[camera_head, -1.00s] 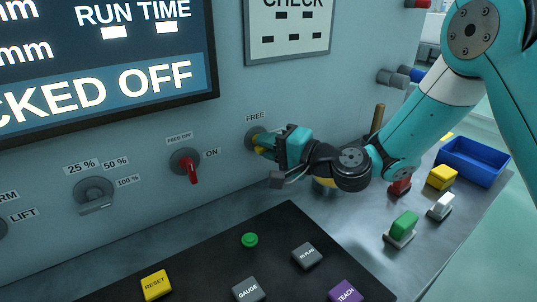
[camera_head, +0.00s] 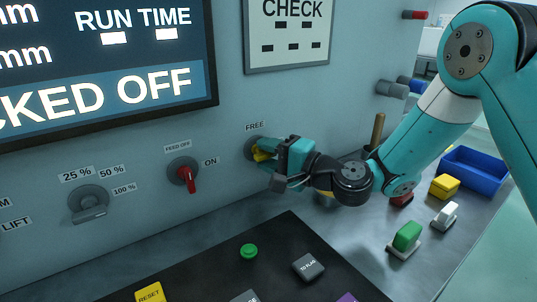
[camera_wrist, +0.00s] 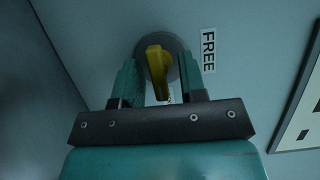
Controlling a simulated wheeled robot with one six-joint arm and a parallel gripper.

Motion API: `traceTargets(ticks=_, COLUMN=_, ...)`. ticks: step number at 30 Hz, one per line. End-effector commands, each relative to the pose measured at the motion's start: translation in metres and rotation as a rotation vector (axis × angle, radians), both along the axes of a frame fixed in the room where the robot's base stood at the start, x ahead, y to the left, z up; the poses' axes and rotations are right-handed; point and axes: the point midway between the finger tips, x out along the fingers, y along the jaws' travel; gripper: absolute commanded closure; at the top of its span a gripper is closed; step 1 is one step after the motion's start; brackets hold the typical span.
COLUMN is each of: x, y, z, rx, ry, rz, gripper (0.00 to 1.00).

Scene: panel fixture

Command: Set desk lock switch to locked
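The lock switch is a yellow handle (camera_wrist: 158,70) on a round grey base on the wall panel, beside a label reading FREE (camera_wrist: 208,50). In the head view the yellow handle (camera_head: 262,155) is partly hidden by my gripper (camera_head: 268,158). In the wrist view my gripper (camera_wrist: 161,82) has one teal finger on each side of the handle. Gaps show between the fingers and the handle, so it looks open around it. A label for the locked position is not visible.
A red switch (camera_head: 187,175) by ON and a grey selector (camera_head: 90,205) are to the left. A black button console (camera_head: 250,275) lies below. A blue bin (camera_head: 475,170), yellow block (camera_head: 444,187) and green block (camera_head: 407,236) are on the right of the bench.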

Motion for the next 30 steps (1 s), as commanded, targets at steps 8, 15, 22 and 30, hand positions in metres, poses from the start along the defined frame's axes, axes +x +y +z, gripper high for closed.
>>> traceTargets(ticks=8, x=-0.001, y=0.001, z=0.0, rx=-0.001, ry=0.001, rz=0.002, gripper=0.62)
traceTargets(ticks=15, x=-0.005, y=-0.007, z=-0.002, rx=-0.002, ry=0.002, rz=0.0, gripper=0.62)
traceTargets(ticks=22, x=-0.03, y=-0.048, z=-0.005, rx=0.0, ry=0.005, rz=-0.005, gripper=0.62)
traceTargets(ticks=30, x=-0.06, y=-0.093, z=-0.009, rx=-0.001, ry=-0.004, rz=-0.004, gripper=0.62)
